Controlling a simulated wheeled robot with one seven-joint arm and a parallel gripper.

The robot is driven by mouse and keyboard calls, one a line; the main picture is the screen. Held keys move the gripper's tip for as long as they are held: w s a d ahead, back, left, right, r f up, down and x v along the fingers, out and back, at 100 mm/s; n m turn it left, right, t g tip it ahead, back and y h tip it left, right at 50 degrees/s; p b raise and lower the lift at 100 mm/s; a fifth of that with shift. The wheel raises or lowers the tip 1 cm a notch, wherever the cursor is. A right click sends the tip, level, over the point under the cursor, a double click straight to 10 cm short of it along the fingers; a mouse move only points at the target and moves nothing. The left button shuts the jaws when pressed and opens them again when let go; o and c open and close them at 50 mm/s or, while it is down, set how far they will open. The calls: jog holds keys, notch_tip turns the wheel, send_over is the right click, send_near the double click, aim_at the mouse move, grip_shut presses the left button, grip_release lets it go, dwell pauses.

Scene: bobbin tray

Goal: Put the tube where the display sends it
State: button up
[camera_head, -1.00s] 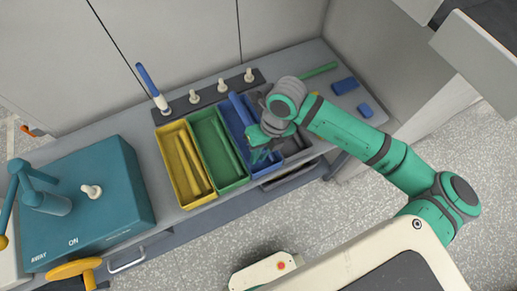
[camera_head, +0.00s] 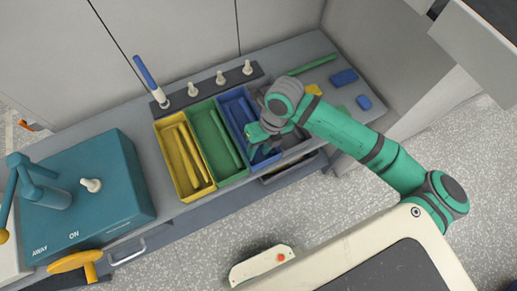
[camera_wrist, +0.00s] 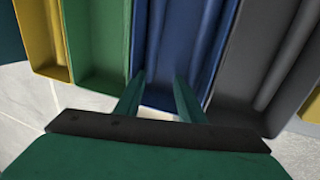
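A blue-and-white tube (camera_head: 150,80) stands tilted at the left end of the dark peg rail (camera_head: 208,90). Long tubes lie in the yellow bin (camera_head: 160,130) and the green bin (camera_head: 197,112). The blue bin (camera_head: 228,103) holds at least one blue tube (camera_head: 243,112), partly hidden by my arm. My gripper (camera_head: 262,138) is low over the blue bin. In the wrist view my gripper (camera_wrist: 157,95) has its two green fingers apart with nothing between them, in front of the blue bin (camera_wrist: 175,50). I cannot make out a display reading.
A grey bin (camera_head: 300,150) stands right of the blue one, partly under my arm. A teal machine (camera_head: 110,180) marked ON and AWAY fills the left. A green rod (camera_head: 312,65) and blue blocks (camera_head: 344,77) lie at the right. Three white pegs (camera_head: 220,77) are bare.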

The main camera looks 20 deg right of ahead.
jog(key=shift+r, duration=0.1)
jog(key=v, duration=1.8)
jog(key=shift+d+r, duration=0.15)
jog(key=shift+r, duration=0.15)
dwell(0.7)
jog(key=shift+s+f, duration=0.1)
jog(key=shift+s, duration=0.05)
